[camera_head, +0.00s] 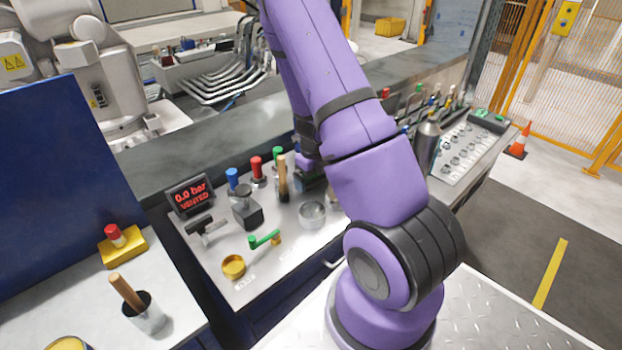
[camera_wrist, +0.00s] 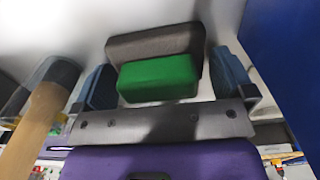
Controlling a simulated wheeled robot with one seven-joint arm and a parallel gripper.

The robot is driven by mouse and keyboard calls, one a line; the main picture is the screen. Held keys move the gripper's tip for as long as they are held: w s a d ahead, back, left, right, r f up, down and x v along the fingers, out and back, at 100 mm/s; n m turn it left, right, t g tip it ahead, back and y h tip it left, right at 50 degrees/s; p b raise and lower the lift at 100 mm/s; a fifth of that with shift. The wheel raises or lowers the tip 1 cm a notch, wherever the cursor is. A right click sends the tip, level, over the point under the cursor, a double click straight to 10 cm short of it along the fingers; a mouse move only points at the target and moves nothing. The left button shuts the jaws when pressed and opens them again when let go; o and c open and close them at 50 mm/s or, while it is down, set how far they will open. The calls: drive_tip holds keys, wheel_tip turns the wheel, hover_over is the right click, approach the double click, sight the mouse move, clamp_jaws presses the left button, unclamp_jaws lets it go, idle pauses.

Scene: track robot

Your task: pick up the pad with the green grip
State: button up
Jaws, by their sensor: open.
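In the wrist view the green grip (camera_wrist: 158,78) is a bright green block on a dark grey pad (camera_wrist: 155,43). My gripper (camera_wrist: 164,79) is open, with one blue-padded finger to the left of the grip and one to the right. Gaps show between the fingers and the green block. In the head view my purple arm reaches over the bench and hides most of the gripper. A green top (camera_head: 278,152) shows there behind a wooden handle; I cannot tell whether it is the same grip.
A wooden handle (camera_wrist: 30,140) stands close on the left in the wrist view. On the bench are a red-topped piece (camera_head: 257,166), a blue-topped piece (camera_head: 232,178), a clear round dish (camera_head: 312,214) and a display (camera_head: 190,195) reading 0.0 bar VENTED.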

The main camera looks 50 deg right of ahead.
drive_tip(key=shift+c, duration=0.5)
drive_tip(key=c, duration=0.6)
drive_tip(key=shift+r, duration=0.1)
drive_tip(key=shift+c, duration=0.2)
wheel_tip(320, 180, up, 18)
drive_tip(key=o, duration=0.4)
drive_tip(key=c, duration=0.3)
